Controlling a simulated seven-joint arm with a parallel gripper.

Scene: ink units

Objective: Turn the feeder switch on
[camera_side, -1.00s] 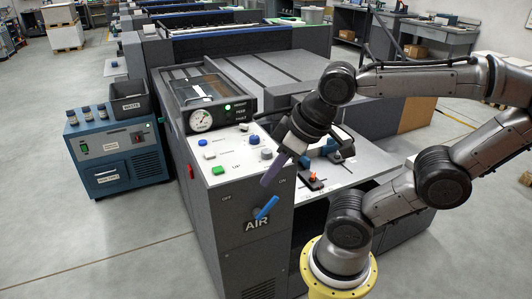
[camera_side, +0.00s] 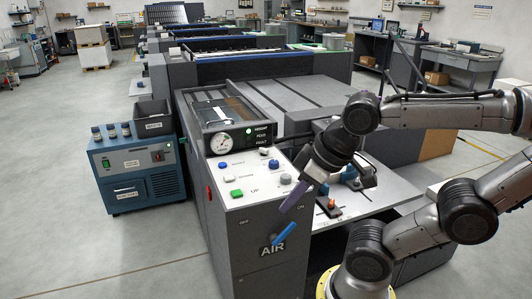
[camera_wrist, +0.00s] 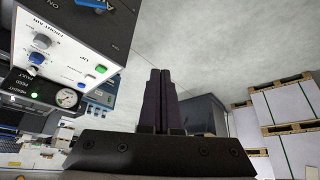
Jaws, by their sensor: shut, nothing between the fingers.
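The blue lever (camera_side: 284,245) is on the front face of the grey feeder cabinet, by the AIR lettering and below the OFF and ON labels. It slants up to the right, toward the ON side. The lever is partly cut off at the top of the wrist view (camera_wrist: 92,4). No label in view reads feeder switch. My gripper (camera_side: 284,209) is shut and empty, its dark fingers slanting down near the right edge of the control panel, above the lever and apart from it. In the wrist view the shut fingers (camera_wrist: 160,78) stand over blurred floor.
The white control panel (camera_side: 262,186) carries a green button (camera_side: 236,193), a blue button (camera_side: 224,166) and grey knobs. A gauge (camera_side: 221,144) and a lit green lamp are behind it. A blue unit (camera_side: 139,170) stands left. The floor in front is clear.

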